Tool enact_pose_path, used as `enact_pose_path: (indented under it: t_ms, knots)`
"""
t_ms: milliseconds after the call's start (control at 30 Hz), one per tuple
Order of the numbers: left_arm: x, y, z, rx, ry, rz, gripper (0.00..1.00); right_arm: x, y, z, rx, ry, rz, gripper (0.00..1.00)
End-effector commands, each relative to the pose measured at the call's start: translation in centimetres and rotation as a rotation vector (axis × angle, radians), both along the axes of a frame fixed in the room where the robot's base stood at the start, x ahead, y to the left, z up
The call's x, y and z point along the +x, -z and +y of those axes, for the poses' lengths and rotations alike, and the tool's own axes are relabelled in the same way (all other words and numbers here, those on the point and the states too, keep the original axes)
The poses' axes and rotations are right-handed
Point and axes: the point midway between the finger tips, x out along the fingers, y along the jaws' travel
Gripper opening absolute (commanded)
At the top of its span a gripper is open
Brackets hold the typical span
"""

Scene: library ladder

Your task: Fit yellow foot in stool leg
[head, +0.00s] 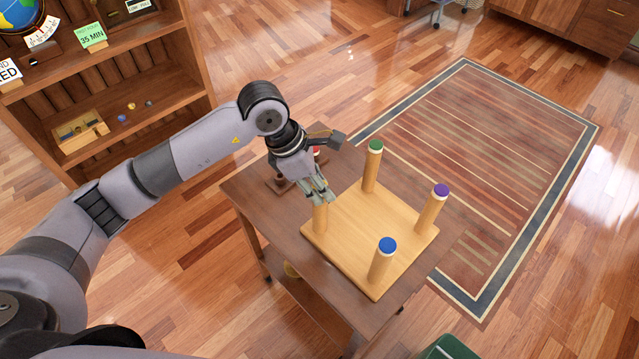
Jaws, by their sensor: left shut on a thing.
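The wooden stool (355,240) lies upside down on a brown table, legs up. Three legs carry coloured feet: green (375,146), purple (441,190) and blue (387,245). The near-left leg (320,219) stands below my left gripper (321,197). The gripper points down with its fingers shut at the top of this leg. It holds what seems to be the yellow foot, which the fingers hide. I cannot tell whether the foot is in the leg or just above it. My right gripper is not in view.
A red-topped thing (317,153) stands behind my gripper. A bookcase (190,75) is at the left. A striped rug (480,150) lies to the right, with open floor around.

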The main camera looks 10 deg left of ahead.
Motion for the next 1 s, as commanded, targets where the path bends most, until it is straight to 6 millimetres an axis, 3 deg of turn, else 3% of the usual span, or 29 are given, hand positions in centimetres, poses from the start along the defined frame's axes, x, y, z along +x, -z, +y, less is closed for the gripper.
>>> enact_pose_path:
  t_ms: [567, 600, 933, 1000]
  knots:
    - [0.0, 0.64, 0.0, 0.0, 0.0, 0.0, 0.16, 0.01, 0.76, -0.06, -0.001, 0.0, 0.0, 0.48]
    - [0.0, 0.59, -0.01, 0.0, 0.0, 0.0, 0.26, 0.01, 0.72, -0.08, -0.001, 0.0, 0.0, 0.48]
    - [0.0, 0.59, 0.01, 0.0, 0.0, 0.0, 0.48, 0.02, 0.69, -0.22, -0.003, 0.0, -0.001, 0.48]
    - [0.0, 0.59, 0.01, 0.0, 0.0, 0.0, 0.49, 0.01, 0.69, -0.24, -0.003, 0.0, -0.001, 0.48]
